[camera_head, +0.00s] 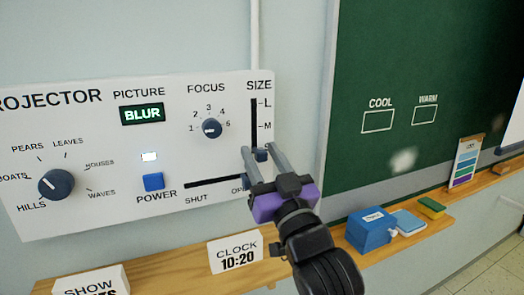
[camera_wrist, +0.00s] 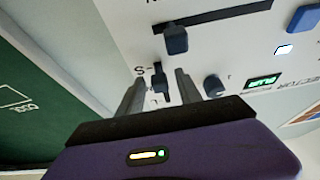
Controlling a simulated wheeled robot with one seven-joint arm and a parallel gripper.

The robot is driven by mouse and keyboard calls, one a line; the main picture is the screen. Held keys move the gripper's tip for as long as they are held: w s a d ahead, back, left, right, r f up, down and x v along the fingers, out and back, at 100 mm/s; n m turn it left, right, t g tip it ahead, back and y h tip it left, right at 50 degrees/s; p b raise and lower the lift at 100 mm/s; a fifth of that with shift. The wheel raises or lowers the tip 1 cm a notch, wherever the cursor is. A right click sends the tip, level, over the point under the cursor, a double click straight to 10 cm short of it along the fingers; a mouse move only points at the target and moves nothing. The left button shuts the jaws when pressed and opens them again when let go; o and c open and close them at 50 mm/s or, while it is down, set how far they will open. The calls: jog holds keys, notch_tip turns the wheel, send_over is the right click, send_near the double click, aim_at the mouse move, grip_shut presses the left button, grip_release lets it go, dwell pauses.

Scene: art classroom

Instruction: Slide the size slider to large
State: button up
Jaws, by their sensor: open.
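The size slider is a dark vertical slot under the word SIZE on the white projector panel (camera_head: 100,140), with L at the top and M below it. Its small dark blue knob (camera_head: 262,155) sits low on the slot, below M. In the wrist view the knob (camera_wrist: 162,86) is beside the S mark. My gripper (camera_head: 262,149) is open, one finger on each side of the knob. In the wrist view the fingers of my gripper (camera_wrist: 159,77) show a gap around it. I cannot tell whether either finger touches it.
A horizontal SHUT-to-OPEN slot (camera_head: 213,181) lies left of my gripper; its knob (camera_wrist: 176,40) shows in the wrist view. The focus knob (camera_head: 211,128) is up and left. Below, the wooden ledge (camera_head: 165,264) holds a clock card (camera_head: 235,253) and a blue box (camera_head: 368,232).

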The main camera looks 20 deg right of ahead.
jog(key=shift+w, duration=0.2)
jog(key=shift+c, duration=0.2)
grip_shut()
jog(key=shift+r, duration=0.15)
dwell(1.0)
